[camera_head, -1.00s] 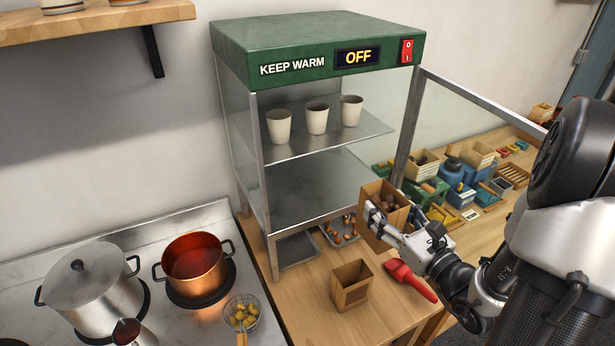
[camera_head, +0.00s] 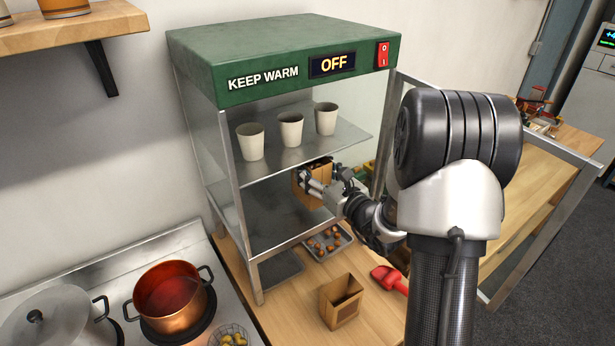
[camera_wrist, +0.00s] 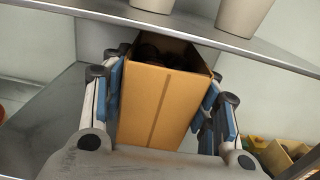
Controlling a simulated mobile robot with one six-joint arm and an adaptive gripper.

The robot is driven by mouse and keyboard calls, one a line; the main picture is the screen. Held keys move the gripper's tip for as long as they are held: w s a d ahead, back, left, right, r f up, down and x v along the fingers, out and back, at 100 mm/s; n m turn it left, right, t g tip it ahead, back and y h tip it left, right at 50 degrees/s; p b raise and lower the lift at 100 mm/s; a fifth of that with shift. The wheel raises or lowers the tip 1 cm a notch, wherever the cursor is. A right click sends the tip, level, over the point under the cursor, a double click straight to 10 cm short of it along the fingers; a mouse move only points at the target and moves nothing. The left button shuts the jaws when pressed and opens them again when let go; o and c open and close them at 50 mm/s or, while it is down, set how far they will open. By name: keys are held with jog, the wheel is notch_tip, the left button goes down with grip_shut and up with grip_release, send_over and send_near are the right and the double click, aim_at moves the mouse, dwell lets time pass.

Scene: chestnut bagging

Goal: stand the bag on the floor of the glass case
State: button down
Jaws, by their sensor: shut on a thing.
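The brown paper bag (camera_head: 307,188) is upright or nearly so, with dark chestnuts showing in its open top. My gripper (camera_head: 325,187) is shut on its sides; in the wrist view the blue pads of my gripper (camera_wrist: 164,100) press both sides of the bag (camera_wrist: 160,105). The bag is at the open front of the glass case (camera_head: 224,150), below the middle shelf (camera_head: 285,158). The case floor (camera_head: 270,222) lies below it and looks bare. I cannot tell how much gap is under the bag.
Several pale cups stand on the middle shelf; its edge (camera_wrist: 200,30) passes close above the bag. A second, empty bag (camera_head: 340,302), a red scoop (camera_head: 388,279) and a chestnut tray (camera_head: 328,243) are on the counter. A copper pot (camera_head: 172,298) is at left.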

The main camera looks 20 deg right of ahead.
jog(key=w, duration=0.3)
jog(key=shift+w+a, duration=0.1)
jog(key=shift+a, duration=0.2)
jog(key=shift+f+b, duration=0.4)
jog(key=shift+f, duration=1.35)
jog(key=shift+f, duration=0.15)
jog(key=c, duration=0.6)
grip_release()
